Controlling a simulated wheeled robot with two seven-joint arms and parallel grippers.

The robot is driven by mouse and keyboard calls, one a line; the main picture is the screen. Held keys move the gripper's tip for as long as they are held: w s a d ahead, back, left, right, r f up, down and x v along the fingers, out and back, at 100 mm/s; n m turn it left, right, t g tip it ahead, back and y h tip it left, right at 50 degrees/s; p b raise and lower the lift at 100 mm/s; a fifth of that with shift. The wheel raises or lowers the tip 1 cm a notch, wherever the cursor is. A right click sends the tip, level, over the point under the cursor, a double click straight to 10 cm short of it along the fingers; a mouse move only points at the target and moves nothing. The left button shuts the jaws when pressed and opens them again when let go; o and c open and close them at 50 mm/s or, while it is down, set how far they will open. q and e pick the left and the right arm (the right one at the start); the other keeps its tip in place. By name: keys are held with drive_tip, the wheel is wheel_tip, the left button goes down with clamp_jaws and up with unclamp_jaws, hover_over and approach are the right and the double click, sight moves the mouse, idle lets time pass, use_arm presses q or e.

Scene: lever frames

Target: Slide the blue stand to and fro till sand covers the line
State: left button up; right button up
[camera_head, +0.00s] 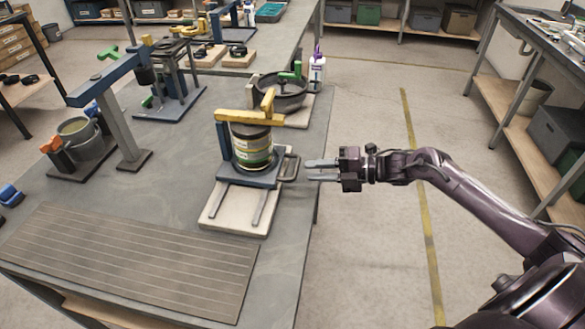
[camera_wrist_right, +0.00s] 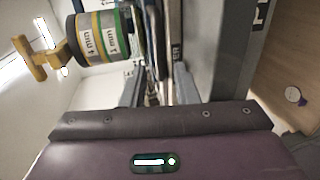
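The blue stand (camera_head: 250,177) sits on two rails on a pale base board (camera_head: 223,208) near the table's right edge. It holds an upright stack of sieves (camera_head: 252,146) under a yellow clamp bar (camera_head: 250,117). The stack, labelled 4 mm and 1 mm, also shows in the right wrist view (camera_wrist_right: 100,36). A grey handle (camera_head: 291,166) sticks out on the stand's right side. Sand and a line are too small to make out. My left gripper is out of view.
A dark round pan (camera_head: 281,97) with a green part and a white bottle (camera_head: 317,72) stand behind the blue stand. A blue lever frame (camera_head: 115,120) and a grey bucket (camera_head: 86,142) are at left. A ribbed mat (camera_head: 130,262) lies in front. The floor at right is clear.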

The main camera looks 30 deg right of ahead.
sight(296, 169)
drive_tip(key=x, duration=0.5)
drive_tip(key=shift+w+a+p, duration=0.2)
drive_tip(key=shift+a+p, duration=0.1)
drive_tip(key=shift+p, duration=0.05)
clamp_jaws()
